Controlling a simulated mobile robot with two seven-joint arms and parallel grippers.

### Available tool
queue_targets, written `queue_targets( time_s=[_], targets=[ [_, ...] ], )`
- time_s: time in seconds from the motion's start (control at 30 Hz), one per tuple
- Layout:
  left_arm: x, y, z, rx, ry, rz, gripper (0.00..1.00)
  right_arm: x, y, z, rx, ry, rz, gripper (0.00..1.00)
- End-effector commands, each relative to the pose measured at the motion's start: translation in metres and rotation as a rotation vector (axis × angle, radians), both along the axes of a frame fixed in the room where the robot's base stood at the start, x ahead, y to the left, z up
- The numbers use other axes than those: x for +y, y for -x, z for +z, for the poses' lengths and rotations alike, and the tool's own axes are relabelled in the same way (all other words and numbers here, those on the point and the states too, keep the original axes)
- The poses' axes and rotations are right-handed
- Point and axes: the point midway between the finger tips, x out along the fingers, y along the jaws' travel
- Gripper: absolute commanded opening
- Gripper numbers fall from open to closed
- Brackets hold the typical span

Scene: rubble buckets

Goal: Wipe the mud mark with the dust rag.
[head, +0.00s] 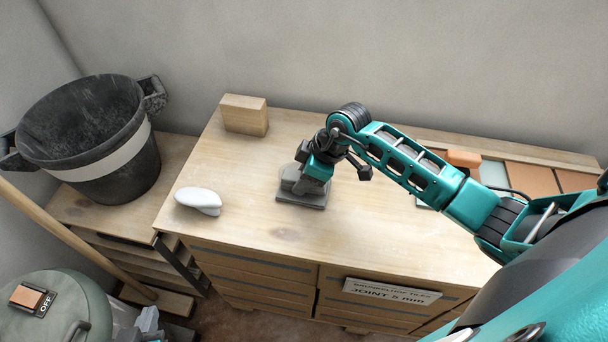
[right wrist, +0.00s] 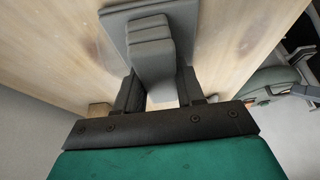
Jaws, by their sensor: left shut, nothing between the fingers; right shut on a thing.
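A grey folded pad, which looks like the dust rag (head: 312,202), lies flat on the wooden worktop (head: 245,205). My right gripper (head: 303,183) is above it and shut on its raised folded part. In the right wrist view the rag (right wrist: 150,45) stands between the fingers of the right gripper (right wrist: 160,88), with its flat base against the wood. A faint brown mark (head: 290,233) shows on the worktop just in front of the rag; I cannot tell if it is mud or wood grain. Anything under the rag is hidden. My left gripper is not in view.
A white rounded object (head: 197,200) lies at the worktop's left end. A wooden block (head: 244,116) stands at the back left. A black bucket (head: 110,160) stands on a lower surface at left. Tiles (head: 527,178) lie at the right, partly behind my arm. The front-left worktop is mostly clear.

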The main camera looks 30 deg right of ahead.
Motion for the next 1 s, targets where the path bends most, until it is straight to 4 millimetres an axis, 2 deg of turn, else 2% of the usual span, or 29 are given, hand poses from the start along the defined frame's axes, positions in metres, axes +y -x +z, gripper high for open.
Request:
queue_targets(
  time_s=[0.37, 0.7, 1.0],
  targets=[
    [0.0, -0.002, -0.002, -0.005, 0.0, -0.001, 0.0, -0.001, -0.002, -0.005, 0.0, 0.0, 0.0, 0.04],
    [0.0, -0.003, -0.011, -0.007, 0.0, 0.0, 0.0, -0.023, -0.029, -0.009, 0.001, 0.004, -0.002, 0.04],
    [0.0, -0.003, -0.013, -0.007, 0.0, 0.0, 0.0, -0.029, -0.035, -0.01, 0.005, 0.005, -0.001, 0.04]
  ],
)
